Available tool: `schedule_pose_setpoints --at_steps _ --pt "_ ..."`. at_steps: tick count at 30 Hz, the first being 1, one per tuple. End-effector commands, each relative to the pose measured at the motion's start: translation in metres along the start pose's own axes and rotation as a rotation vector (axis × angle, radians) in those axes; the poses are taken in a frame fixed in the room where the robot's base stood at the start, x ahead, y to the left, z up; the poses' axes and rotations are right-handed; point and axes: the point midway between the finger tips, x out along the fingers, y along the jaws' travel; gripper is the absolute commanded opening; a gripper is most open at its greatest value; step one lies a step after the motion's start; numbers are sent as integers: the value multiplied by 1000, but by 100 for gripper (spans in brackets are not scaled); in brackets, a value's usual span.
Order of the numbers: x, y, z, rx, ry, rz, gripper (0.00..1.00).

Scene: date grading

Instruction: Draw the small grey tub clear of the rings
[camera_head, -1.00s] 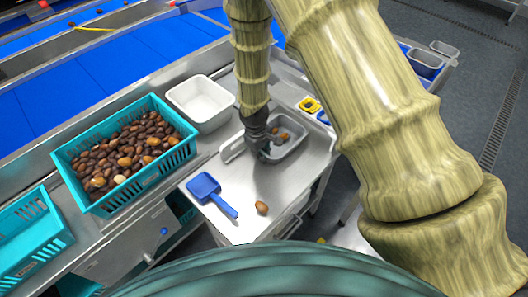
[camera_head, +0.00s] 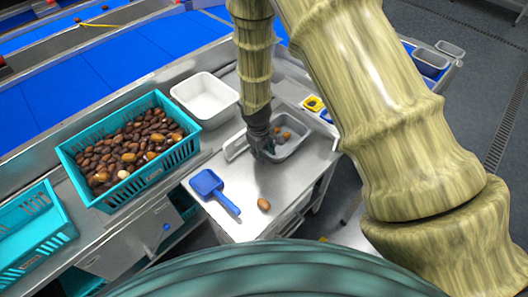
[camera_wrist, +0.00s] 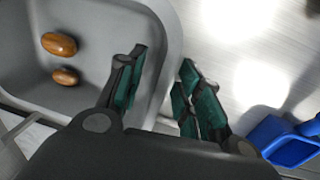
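The small grey tub (camera_head: 297,147) stands on the steel table and holds a few brown dates (camera_head: 287,135). In the wrist view the tub (camera_wrist: 95,14) fills the upper left, with two dates (camera_wrist: 59,44) inside it. My gripper (camera_head: 264,155) is at the tub's near left side. In the wrist view my gripper (camera_wrist: 164,62) straddles the tub's wall, one finger inside and one outside. The fingers are fairly close together, but whether they press on the wall is unclear. A yellow ring piece (camera_head: 313,103) and a blue one (camera_head: 326,116) lie just behind and right of the tub, partly hidden.
A blue scoop (camera_head: 207,183) and a loose date (camera_head: 264,204) lie on the near table. A white tub (camera_head: 205,98) stands behind left. A teal crate of dates (camera_head: 165,170) is at the left. Bare steel lies between scoop and tub.

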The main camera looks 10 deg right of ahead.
Motion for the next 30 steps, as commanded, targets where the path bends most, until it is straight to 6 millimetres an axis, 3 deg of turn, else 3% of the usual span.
schedule_pose_setpoints --at_steps 5,24,30 --pt "-12 0 -1 0 2 0 35" --pt "-100 0 0 1 2 0 35" --pt "-115 0 0 0 1 0 35"
